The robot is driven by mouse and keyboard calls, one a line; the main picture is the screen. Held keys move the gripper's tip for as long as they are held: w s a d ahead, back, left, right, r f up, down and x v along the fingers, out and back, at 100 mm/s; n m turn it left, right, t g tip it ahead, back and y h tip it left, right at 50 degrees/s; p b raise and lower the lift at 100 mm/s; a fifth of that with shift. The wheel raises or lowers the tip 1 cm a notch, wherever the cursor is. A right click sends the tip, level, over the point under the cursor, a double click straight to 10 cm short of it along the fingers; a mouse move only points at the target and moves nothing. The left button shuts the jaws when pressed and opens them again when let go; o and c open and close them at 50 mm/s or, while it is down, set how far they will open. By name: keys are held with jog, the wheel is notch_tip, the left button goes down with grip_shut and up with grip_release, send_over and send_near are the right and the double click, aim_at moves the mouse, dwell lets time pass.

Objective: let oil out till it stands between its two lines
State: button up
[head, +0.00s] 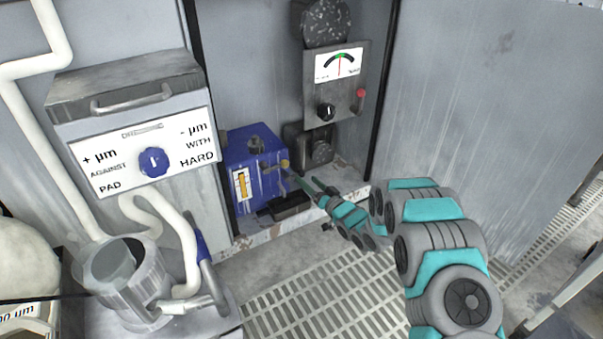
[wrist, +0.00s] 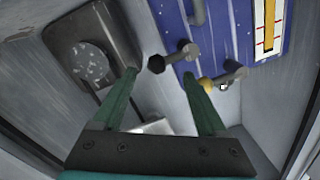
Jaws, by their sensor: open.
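The blue oil box (head: 252,158) stands on the ledge by the wall; its side also fills the top right of the wrist view (wrist: 225,50). Its sight gauge (head: 243,184) has a white plate and a tall amber oil column; in the wrist view the gauge (wrist: 268,28) is partly cut off, with red marks. I cannot tell the level against both lines. A dark-tipped tap (wrist: 158,63) and a brass-tipped tap (wrist: 207,84) stick out from the box. My gripper (wrist: 160,74) is open and empty, its fingertips either side of the dark tap; the brass tap is beside the right finger.
A black tray (head: 285,207) sits below the taps. A grey meter panel (head: 335,85) hangs above, right of the box. A dark housing (wrist: 88,65) lies left of my fingers. A white sign cabinet (head: 145,155) and pump (head: 125,275) stand left. The grated floor (head: 320,295) is clear.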

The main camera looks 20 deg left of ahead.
aim_at(302, 176)
jog(key=x, duration=0.5)
jog(key=shift+w+a, duration=0.25)
jog(key=shift+a, duration=0.1)
jog(key=shift+c, duration=0.2)
grip_shut()
